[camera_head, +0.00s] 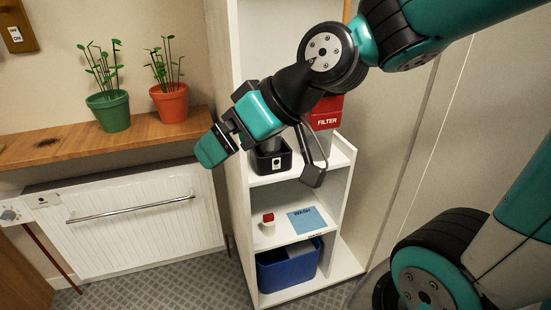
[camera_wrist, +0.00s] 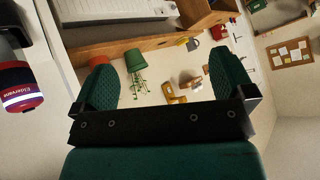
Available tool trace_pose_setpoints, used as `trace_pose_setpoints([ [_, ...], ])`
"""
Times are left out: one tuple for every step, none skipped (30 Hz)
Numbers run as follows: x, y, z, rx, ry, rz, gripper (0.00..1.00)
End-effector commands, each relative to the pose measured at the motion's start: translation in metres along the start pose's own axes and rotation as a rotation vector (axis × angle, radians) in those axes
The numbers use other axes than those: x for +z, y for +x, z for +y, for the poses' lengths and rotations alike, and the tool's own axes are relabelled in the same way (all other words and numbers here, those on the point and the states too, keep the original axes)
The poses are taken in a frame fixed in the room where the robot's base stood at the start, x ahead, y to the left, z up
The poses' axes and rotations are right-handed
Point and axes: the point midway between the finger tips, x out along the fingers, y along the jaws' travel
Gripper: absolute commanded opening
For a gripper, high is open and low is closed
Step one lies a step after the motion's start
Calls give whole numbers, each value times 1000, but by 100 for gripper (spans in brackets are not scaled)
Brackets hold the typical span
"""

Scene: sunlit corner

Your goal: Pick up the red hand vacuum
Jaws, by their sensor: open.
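A red cylinder with a navy band and a label, probably the red hand vacuum (camera_wrist: 22,88), shows at the left edge of the wrist view, cut off by the frame. It lies outside my fingers, apart from them. In the head view no red vacuum can be made out; a black holder (camera_head: 270,158) with a dark grey part in it stands on the shelf, partly behind my arm. My gripper (camera_head: 213,147) is in front of and left of that shelf, above the radiator. In the wrist view my gripper (camera_wrist: 160,80) is open, with nothing between its fingers.
The white shelf unit (camera_head: 245,215) holds a red FILTER box (camera_head: 325,112), a small red-topped cup (camera_head: 268,222), a blue sheet (camera_head: 306,220) and a blue bin (camera_head: 289,268). Green (camera_head: 109,110) and terracotta (camera_head: 171,103) plant pots stand on the wooden ledge (camera_head: 70,145) over the radiator (camera_head: 140,222).

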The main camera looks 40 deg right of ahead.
Motion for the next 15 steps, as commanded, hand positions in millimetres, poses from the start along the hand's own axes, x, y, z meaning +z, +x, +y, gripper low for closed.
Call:
trace_pose_setpoints([
  [17, 25, 31, 48, 18, 92, 100],
  [16, 29, 46, 78, 21, 149, 100],
  [17, 33, 65, 119, 25, 225, 100],
  [17, 36, 80, 154, 28, 281, 100],
  [18, 37, 95, 189, 29, 336, 100],
  [21, 36, 114, 241, 30, 406, 100],
  [23, 35, 128, 279, 31, 456, 100],
  [25, 33, 142, 318, 30, 504, 100],
  [28, 29, 158, 371, 28, 562, 100],
  [31, 26, 170, 408, 28, 603, 100],
  [34, 22, 180, 444, 26, 639, 100],
  [37, 17, 192, 490, 25, 683, 100],
  [40, 13, 200, 521, 22, 711, 100],
  [42, 9, 207, 548, 21, 736, 100],
  [45, 4, 215, 581, 19, 764, 100],
])
